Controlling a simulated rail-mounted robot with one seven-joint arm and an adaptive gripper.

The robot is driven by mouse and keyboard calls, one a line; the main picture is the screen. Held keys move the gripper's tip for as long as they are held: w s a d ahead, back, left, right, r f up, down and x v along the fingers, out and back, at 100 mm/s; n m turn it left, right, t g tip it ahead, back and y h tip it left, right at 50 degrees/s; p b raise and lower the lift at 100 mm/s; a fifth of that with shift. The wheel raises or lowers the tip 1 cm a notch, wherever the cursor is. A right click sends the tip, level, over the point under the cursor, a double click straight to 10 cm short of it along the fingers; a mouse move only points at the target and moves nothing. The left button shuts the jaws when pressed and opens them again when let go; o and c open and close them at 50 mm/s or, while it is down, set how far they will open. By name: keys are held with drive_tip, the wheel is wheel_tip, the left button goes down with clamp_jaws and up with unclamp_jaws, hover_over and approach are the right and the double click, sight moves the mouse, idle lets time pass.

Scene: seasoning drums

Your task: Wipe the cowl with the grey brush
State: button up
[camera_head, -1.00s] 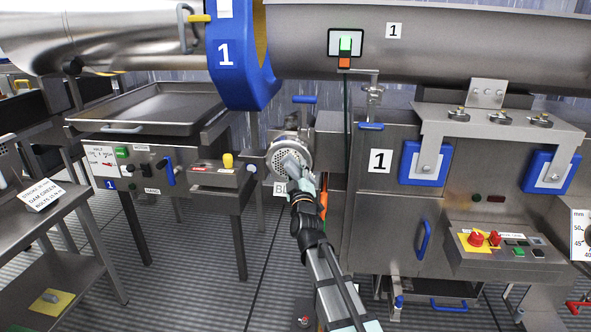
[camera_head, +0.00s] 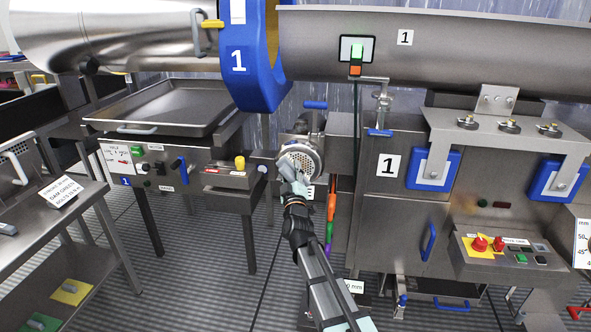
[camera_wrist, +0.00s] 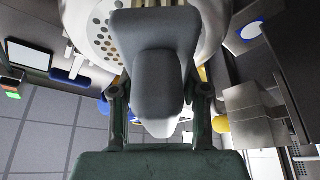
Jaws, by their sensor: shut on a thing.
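The cowl (camera_head: 301,157) is a round, pale metal cover with rows of holes, on the machine beside the large trough. It also shows at the top of the wrist view (camera_wrist: 98,32). My gripper (camera_head: 296,190) is just below and in front of the cowl. In the wrist view its dark green fingers (camera_wrist: 160,112) are shut on the grey brush (camera_wrist: 155,80), a rounded grey block. The brush overlaps the cowl's lower left edge in the head view (camera_head: 288,172). I cannot tell whether they touch. The brush hides part of the cowl.
A control box with a yellow knob (camera_head: 239,162) stands left of the cowl. The steel cabinet (camera_head: 395,215) stands right. Orange and green handles (camera_head: 332,207) hang close to my arm's right. A steel trolley (camera_head: 50,225) is far left.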

sight(305, 161)
drive_tip(key=shift+w+a+r+p, duration=0.1)
drive_tip(key=shift+w+a+p, duration=0.1)
drive_tip(key=shift+a+p, duration=0.5)
drive_tip(key=shift+w+a+r+p, duration=0.1)
drive_tip(key=shift+w+a+p, duration=0.05)
drive_tip(key=shift+a+p, duration=0.55)
drive_tip(key=shift+s+a+r+p, duration=0.1)
drive_tip(key=shift+a+r+p, duration=0.05)
drive_tip(key=shift+r+p, duration=0.4)
drive_tip(key=shift+s+d+f+b, duration=0.15)
drive_tip(key=shift+d+b, duration=0.15)
drive_tip(key=shift+d, duration=0.3)
drive_tip(key=shift+s+d+b, duration=0.1)
drive_tip(key=shift+d+b, duration=0.2)
drive_tip(key=shift+d, duration=0.25)
drive_tip(key=shift+s+d+b, duration=0.2)
drive_tip(key=shift+d+b, duration=0.25)
drive_tip(key=shift+d, duration=0.45)
drive_tip(key=shift+s+d+f+b, duration=0.1)
drive_tip(key=shift+d+b, duration=0.75)
drive_tip(key=shift+d, duration=0.3)
drive_tip(key=shift+d+b, duration=0.5)
drive_tip(key=shift+d, duration=0.25)
drive_tip(key=shift+r, duration=0.25)
